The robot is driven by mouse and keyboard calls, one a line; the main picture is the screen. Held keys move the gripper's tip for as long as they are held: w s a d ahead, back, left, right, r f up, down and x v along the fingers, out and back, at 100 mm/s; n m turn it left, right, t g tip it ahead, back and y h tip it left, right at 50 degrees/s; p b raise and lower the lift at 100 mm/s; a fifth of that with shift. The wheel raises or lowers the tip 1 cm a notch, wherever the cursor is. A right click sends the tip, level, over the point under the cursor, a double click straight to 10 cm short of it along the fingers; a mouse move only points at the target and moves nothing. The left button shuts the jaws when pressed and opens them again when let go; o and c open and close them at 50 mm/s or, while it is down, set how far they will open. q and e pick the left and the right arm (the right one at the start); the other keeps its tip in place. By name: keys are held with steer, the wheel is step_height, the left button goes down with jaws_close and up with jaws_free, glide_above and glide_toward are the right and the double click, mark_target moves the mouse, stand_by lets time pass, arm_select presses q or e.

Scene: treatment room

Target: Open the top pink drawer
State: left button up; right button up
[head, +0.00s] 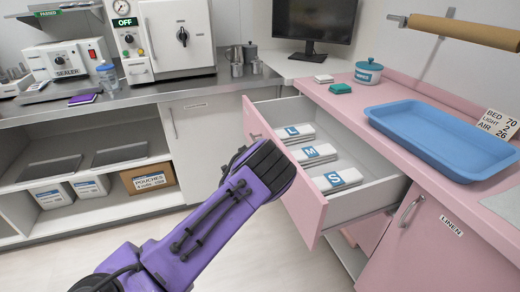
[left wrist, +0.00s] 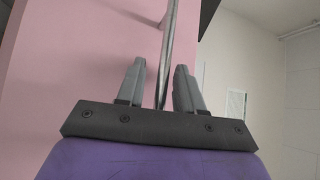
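The top pink drawer (head: 262,135) is pulled out in the head view. Its white inside holds packs marked L (head: 298,133), M (head: 313,153) and S (head: 335,180). My purple left arm comes in from the lower left and ends in front of the drawer front, hiding its handle and my gripper there. In the left wrist view, my left gripper (left wrist: 159,85) has its two grey fingers apart, with the metal handle bar (left wrist: 168,45) running between them against the pink front. Gaps show beside the bar, so the fingers do not look closed on it. My right gripper is not in view.
A pink linen door (head: 440,245) with a handle is right of the drawer. The floor (head: 285,262) before the drawer is clear.

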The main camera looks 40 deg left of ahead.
arm_select(q)
steer(key=v, duration=1)
steer(key=shift+s+b, duration=0.25)
steer(key=shift+b, duration=0.2)
steer(key=shift+d, duration=0.1)
steer(key=s+d+f+n+g+y+p, duration=0.25)
steer(key=s+f+n+g, duration=0.75)
steer(key=s+f+n, duration=0.65)
steer(key=s+d+f+n+g+h+p, duration=0.1)
steer(key=s+d+n+g, duration=0.1)
steer(key=s+d, duration=0.4)
steer(key=s+d+f+n+g+h+p, duration=0.1)
steer(key=s+d+n+g+h+p, duration=0.1)
steer(key=s+d, duration=0.4)
steer(key=s+g, duration=0.1)
steer(key=s, duration=0.3)
steer(key=shift+f+g, duration=0.4)
